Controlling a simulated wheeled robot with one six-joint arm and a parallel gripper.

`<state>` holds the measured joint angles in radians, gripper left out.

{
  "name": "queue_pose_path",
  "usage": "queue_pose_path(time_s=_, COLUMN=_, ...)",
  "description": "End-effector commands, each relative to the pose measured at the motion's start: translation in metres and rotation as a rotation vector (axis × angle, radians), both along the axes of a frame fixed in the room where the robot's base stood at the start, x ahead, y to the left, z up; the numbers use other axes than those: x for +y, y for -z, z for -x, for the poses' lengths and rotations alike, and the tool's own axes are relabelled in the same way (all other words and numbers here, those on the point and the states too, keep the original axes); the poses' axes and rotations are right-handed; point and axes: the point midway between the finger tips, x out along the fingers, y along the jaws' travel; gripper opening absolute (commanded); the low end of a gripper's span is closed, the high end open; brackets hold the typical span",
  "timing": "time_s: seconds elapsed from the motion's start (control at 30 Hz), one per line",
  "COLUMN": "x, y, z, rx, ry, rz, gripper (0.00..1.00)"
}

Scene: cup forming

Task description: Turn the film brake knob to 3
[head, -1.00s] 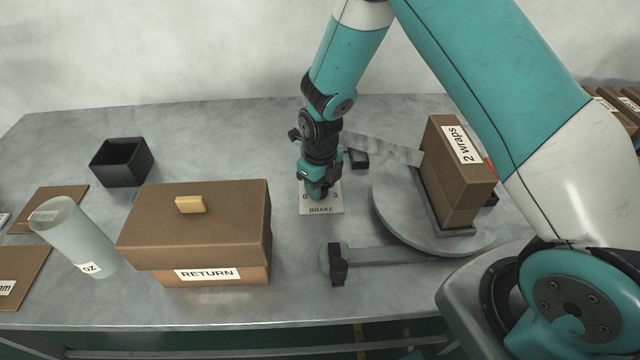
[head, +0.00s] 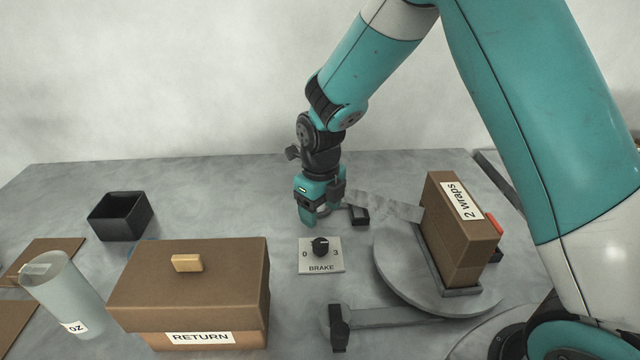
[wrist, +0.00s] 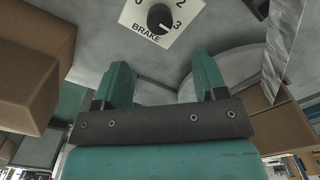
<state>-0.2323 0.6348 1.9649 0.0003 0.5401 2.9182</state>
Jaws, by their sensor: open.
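The brake knob (head: 320,246) is small, round and black, on a light plate (head: 309,267) marked BRAKE, with 0 at its left and 3 at its right. In the wrist view the knob (wrist: 160,18) shows a pale mark at its lower right, on the side of the 3; its exact setting is hard to read. My gripper (head: 312,213) is above and behind the knob, apart from it. In the wrist view my gripper (wrist: 162,68) has its two teal fingers spread wide with nothing between them.
A brown RETURN box (head: 188,285) stands left of the plate. A grey turntable (head: 395,285) at the right carries a brown box labelled 2 wraps (head: 455,225). A film strip (head: 385,204) runs towards that box. A black open bin (head: 121,216) is at the far left.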

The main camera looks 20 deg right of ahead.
Motion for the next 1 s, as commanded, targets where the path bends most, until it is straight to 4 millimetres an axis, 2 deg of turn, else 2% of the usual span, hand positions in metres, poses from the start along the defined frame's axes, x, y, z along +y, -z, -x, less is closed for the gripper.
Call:
queue_pose_path(time_s=0.1, x=0.000, y=-0.029, z=-0.001, rx=-0.007, ry=0.000, rz=-0.001, gripper=0.65)
queue_pose_path(time_s=0.2, x=0.000, y=-0.048, z=-0.001, rx=-0.005, ry=0.000, rz=-0.001, gripper=0.65)
queue_pose_path(time_s=0.4, x=0.000, y=-0.069, z=-0.001, rx=-0.003, ry=0.000, rz=0.000, gripper=0.65)
queue_pose_path(time_s=1.0, x=0.001, y=-0.074, z=0.002, rx=-0.002, ry=-0.032, rz=-0.004, gripper=0.65)
